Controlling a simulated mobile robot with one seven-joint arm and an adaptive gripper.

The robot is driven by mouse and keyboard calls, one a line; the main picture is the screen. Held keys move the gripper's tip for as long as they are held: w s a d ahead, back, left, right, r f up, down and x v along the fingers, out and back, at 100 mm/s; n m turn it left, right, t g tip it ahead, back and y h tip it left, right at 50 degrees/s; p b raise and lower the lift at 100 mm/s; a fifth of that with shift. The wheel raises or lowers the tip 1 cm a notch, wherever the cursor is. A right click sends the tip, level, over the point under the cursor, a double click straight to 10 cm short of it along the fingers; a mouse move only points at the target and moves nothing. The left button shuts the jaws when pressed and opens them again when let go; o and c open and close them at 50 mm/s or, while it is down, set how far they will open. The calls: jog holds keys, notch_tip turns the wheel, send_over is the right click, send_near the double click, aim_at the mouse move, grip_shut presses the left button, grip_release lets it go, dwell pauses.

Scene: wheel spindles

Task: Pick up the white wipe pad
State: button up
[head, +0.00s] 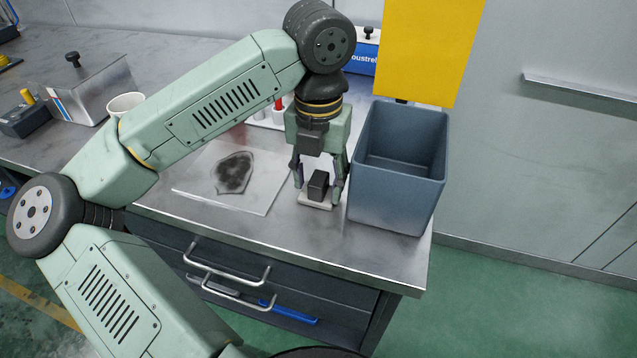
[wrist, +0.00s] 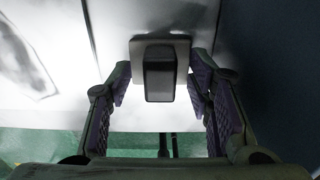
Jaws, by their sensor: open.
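The white wipe pad (head: 317,202) lies flat on the grey worktop near its front edge, with a dark block-shaped grip (head: 318,185) standing on top. In the wrist view the pad (wrist: 138,49) shows as a pale plate behind and under the dark grip (wrist: 160,80). My gripper (head: 320,186) points down over the pad, its fingers apart on either side of the dark grip. In the wrist view my gripper (wrist: 160,88) is open, with a gap between each finger and the grip. Whether the fingertips touch the pad's edges cannot be told.
A grey-blue bin (head: 399,190) stands close to the right of my gripper. A clear sheet with a dark smudge (head: 234,173) lies to the left. A yellow panel (head: 430,50) rises behind the bin. A white cup (head: 126,103) and a metal box (head: 85,90) stand at the left.

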jog(key=shift+f, duration=0.25)
jog(key=shift+c, duration=0.4)
grip_shut()
